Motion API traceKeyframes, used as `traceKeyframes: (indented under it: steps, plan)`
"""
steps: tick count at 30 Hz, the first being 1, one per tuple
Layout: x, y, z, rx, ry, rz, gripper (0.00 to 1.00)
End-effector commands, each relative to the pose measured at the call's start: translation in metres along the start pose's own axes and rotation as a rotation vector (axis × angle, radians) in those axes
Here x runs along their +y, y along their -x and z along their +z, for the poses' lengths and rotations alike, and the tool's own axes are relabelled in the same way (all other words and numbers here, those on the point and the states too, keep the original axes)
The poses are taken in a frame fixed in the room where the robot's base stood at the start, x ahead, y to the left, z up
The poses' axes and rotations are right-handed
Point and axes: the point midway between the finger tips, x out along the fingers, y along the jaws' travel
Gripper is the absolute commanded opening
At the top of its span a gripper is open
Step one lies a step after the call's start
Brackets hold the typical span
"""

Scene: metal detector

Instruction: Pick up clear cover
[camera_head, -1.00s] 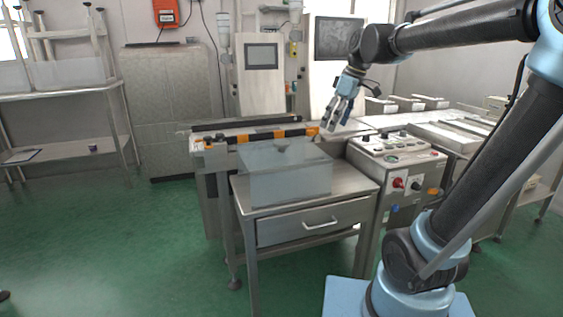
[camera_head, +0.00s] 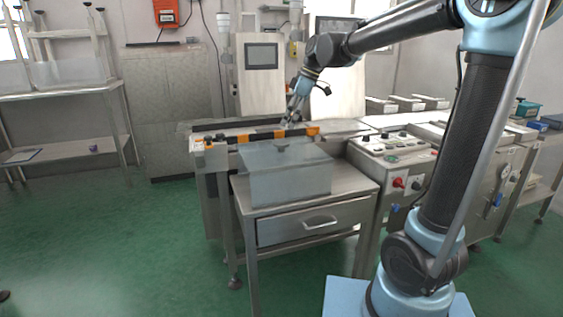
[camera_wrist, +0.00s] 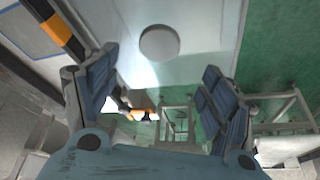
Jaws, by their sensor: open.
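The clear cover (camera_head: 290,178) is a see-through box with a round knob (camera_head: 281,146) on top. It sits on a small metal table (camera_head: 350,176) with a drawer. My gripper (camera_head: 291,116) is above and behind the cover in the head view, pointing down, apart from it. In the wrist view my gripper (camera_wrist: 161,78) is open and empty, its blue-padded fingers spread. The knob (camera_wrist: 160,43) shows as a grey disc beyond the fingertips, towards the top of the picture. The cover's top (camera_wrist: 205,22) surrounds it.
A conveyor (camera_head: 225,133) with an orange-and-black rail runs just behind the cover. A control box (camera_head: 395,155) with buttons stands right of the table. Green floor (camera_head: 130,235) is open at the left and front.

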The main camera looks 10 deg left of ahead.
Motion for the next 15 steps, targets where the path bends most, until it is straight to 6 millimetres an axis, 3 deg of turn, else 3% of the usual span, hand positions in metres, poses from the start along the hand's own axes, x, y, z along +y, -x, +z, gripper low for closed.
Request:
traceKeyframes:
  steps: [6,15]
  plan:
    - [0.0,-0.035,0.0,0.0,0.001,-0.001,0.76]
    - [0.001,-0.053,0.002,0.0,0.0,0.0,0.76]
